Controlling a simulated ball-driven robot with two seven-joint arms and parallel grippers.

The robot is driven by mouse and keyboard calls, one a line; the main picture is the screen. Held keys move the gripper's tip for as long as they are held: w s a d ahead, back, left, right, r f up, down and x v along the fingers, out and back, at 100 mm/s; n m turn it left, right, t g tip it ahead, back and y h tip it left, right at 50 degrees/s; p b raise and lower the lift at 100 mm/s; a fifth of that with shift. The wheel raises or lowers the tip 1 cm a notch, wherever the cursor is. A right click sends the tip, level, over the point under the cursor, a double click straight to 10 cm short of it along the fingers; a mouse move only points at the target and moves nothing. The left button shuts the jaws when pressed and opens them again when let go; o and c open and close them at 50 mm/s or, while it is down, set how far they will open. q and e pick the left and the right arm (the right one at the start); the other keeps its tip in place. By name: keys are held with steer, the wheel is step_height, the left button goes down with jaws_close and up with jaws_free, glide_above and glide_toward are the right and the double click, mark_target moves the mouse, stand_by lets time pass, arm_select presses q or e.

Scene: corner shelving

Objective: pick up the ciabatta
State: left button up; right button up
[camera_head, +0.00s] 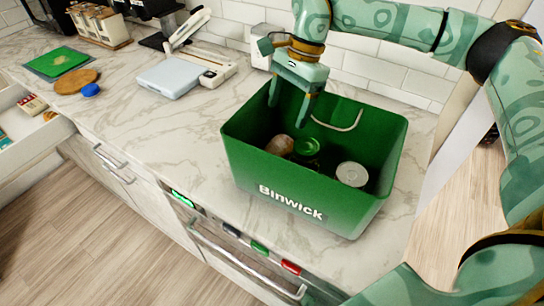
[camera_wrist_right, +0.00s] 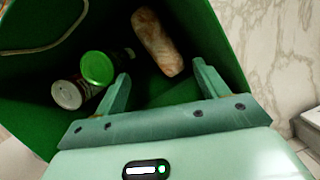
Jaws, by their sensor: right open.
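The ciabatta, a pale brown loaf (camera_wrist_right: 158,42), lies inside the green bin (camera_wrist_right: 222,32), beyond my fingertips in the right wrist view. In the head view a brown rounded end of it (camera_head: 280,145) shows at the left inside the bin (camera_head: 255,170), which is marked "Binwick". My right gripper (camera_head: 290,104) points down at the bin's back left, its fingertips about at rim height. In the wrist view its two fingers (camera_wrist_right: 161,72) are apart with nothing between them. My left gripper is not in view.
A green-lidded jar (camera_head: 307,147) and a can with a pale lid (camera_head: 352,174) are also in the bin. The bin walls surround the loaf. A white device (camera_head: 170,78) stands further left on the marble counter (camera_head: 150,125). A drawer (camera_head: 40,135) is open at far left.

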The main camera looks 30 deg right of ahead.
mark_target(275, 149)
steer(key=b+x, duration=0.1)
steer(key=x, duration=0.5)
steer(key=shift+f, duration=0.3)
steer(key=b+x, duration=0.1)
steer(key=x, duration=0.4)
steer(key=shift+s+a+f+b, duration=0.15)
steer(key=shift+s+b, duration=0.05)
steer(key=shift+b, duration=0.15)
steer(key=c, duration=1)
